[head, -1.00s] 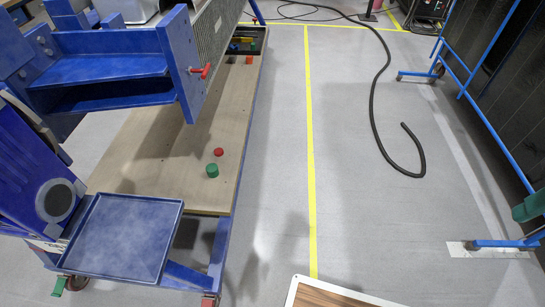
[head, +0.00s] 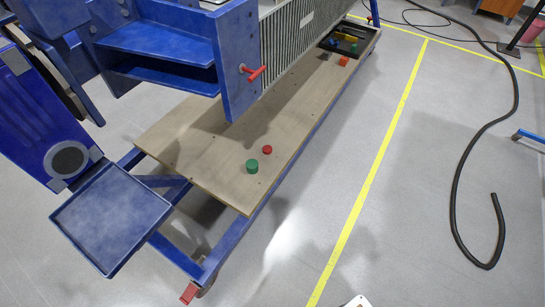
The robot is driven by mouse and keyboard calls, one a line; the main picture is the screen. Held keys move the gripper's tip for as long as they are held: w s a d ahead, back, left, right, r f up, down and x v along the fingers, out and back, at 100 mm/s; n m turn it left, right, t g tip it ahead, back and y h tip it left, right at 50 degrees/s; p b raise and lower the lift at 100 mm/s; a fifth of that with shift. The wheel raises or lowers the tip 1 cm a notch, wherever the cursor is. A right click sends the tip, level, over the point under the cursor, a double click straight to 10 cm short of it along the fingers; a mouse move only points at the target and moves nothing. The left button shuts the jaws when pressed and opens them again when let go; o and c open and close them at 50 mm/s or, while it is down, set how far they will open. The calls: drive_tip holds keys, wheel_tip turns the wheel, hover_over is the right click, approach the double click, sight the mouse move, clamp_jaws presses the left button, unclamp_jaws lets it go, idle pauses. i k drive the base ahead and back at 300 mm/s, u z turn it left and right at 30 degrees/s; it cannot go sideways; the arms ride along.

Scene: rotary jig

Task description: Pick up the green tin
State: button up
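The green tin (head: 252,166) is a small green cylinder. It stands upright on the wooden board (head: 205,160) of the blue jig, near the board's front right corner. A smaller, flatter red round thing (head: 267,149) sits just behind it and to the right, with a small gap between them. My gripper is not in view.
The blue jig frame (head: 185,50) with a red handle (head: 255,74) overhangs the board's left side. A blue tray (head: 112,215) juts out at front left. A dark bin (head: 352,38) holds coloured pieces at the far end. A black hose (head: 457,180) lies on the floor.

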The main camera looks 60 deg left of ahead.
sight(251, 165)
drive_tip(key=i, duration=2.05)
drive_tip(key=u, duration=3.75)
